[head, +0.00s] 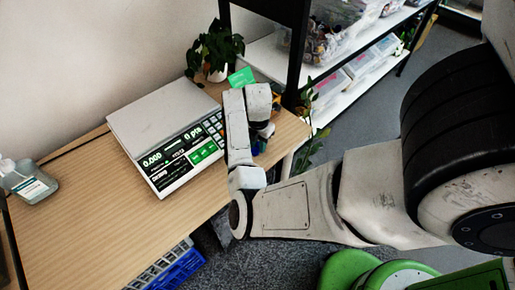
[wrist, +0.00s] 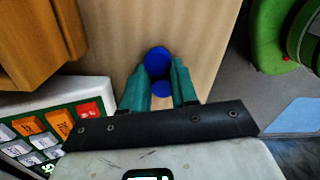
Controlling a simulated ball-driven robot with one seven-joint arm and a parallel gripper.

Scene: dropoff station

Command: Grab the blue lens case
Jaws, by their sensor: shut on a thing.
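The blue lens case (wrist: 158,62) shows in the wrist view as two round blue parts over the wooden table. It sits between the teal fingers of my gripper (wrist: 160,88), which are shut on it. In the head view my gripper (head: 259,147) is at the table's right end, beside the scale, and is mostly hidden by my arm. Only a small bit of blue shows there, so the case is hardly visible in that view.
A scale (head: 165,130) stands left of my gripper. A potted plant (head: 214,50) and green card (head: 241,77) are behind it. A wooden object (wrist: 40,40) is close by in the wrist view. A sanitizer bottle (head: 28,181) stands far left. Shelving (head: 345,70) stands behind.

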